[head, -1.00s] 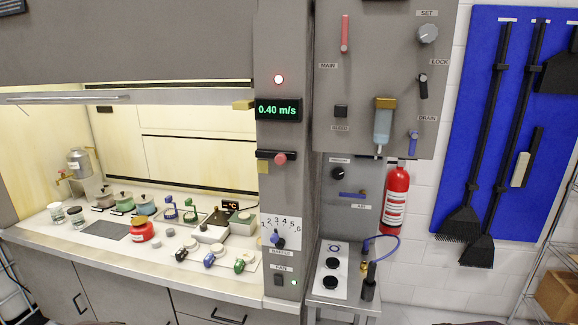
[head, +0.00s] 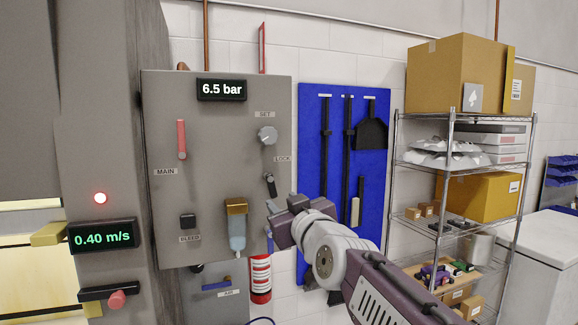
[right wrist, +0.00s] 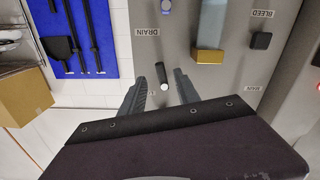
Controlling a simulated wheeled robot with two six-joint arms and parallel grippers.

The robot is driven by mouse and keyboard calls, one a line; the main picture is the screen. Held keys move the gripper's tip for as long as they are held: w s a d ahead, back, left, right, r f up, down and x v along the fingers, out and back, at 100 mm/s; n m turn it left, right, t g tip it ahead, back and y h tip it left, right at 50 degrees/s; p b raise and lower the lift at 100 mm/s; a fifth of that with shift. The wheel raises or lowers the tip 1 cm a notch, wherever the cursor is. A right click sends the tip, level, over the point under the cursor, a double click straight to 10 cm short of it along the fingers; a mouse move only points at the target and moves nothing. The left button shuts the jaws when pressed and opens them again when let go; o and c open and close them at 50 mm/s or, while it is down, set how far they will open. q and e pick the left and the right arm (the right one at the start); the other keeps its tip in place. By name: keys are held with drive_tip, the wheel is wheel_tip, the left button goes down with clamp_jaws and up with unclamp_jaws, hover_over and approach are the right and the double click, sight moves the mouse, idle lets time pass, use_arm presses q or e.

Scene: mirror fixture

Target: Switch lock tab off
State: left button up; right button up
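The lock tab is a small black lever (head: 270,185) below the LOCK label on the grey panel (head: 205,120). It sits under the SET knob (head: 267,135). In the right wrist view, which shows the panel upside down, the lock tab (right wrist: 161,73) has a pale end and stands out between my fingers. My right gripper (head: 269,206) is at the panel's right edge, just below the tab. In the right wrist view the right gripper (right wrist: 158,84) is open, with a finger on each side of the tab and gaps between. My left gripper is not in view.
A red MAIN lever (head: 181,139), a black BLEED button (head: 188,220) and a clear bowl with a brass top (head: 237,225) share the panel. A fire extinguisher (head: 260,278) hangs below. A blue tool board (head: 343,140) and a wire shelf (head: 450,140) stand to the right.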

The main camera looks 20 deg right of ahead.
sight(273, 190)
drive_tip(key=w, duration=0.5)
drive_tip(key=w+r, duration=0.1)
drive_tip(key=w, duration=0.2)
drive_tip(key=shift+a+p, duration=0.25)
drive_tip(key=shift+p, duration=0.15)
drive_tip(key=shift+r, duration=0.1)
clamp_jaws()
